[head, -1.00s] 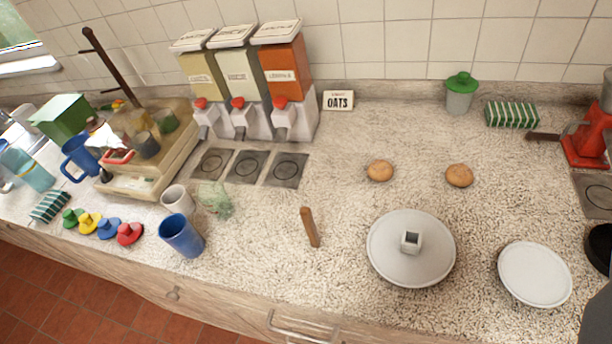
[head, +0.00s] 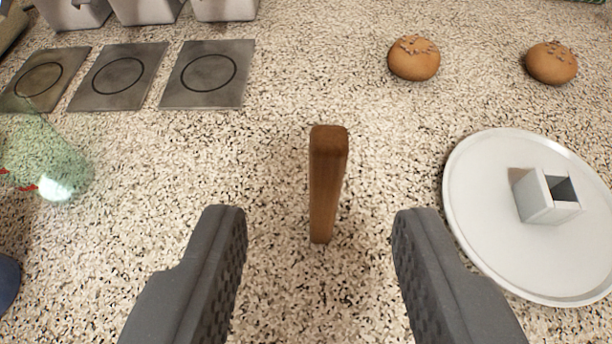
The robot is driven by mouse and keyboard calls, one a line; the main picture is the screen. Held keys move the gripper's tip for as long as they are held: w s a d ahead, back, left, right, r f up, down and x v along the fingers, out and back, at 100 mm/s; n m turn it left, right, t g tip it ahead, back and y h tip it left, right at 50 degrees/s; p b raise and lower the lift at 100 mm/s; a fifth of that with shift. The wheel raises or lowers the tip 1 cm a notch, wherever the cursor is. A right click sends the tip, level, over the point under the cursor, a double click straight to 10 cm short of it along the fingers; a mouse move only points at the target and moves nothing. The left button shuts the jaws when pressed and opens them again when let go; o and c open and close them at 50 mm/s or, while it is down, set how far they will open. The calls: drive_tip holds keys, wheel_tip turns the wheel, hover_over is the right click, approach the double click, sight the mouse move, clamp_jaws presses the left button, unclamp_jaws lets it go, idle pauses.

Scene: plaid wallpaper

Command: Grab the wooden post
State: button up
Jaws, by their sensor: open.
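The wooden post (head: 326,185) is a plain brown block standing upright on the speckled counter, near the middle of the head view. My gripper (head: 320,225) is open, with one dark grey finger on each side of the post's line. The post shows between and slightly beyond the fingertips, and neither finger appears to touch it. Nothing is held. No part of the post's near side is hidden.
A round white lid (head: 530,245) with a square handle lies close to the right finger. Two buns (head: 414,58) sit behind. Dark square plates (head: 208,74) lie at the back left. A greenish see-through object (head: 45,160) is at left. The counter around the post is clear.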

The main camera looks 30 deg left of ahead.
sight(332, 168)
drive_tip(key=x, duration=0.3)
drive_tip(key=shift+w+a+f, duration=0.1)
drive_tip(key=shift+w, duration=0.1)
drive_tip(key=shift+d+b+x, duration=0.2)
drive_tip(key=shift+b+x, duration=0.55)
drive_tip(key=shift+x, duration=2.35)
clamp_jaws()
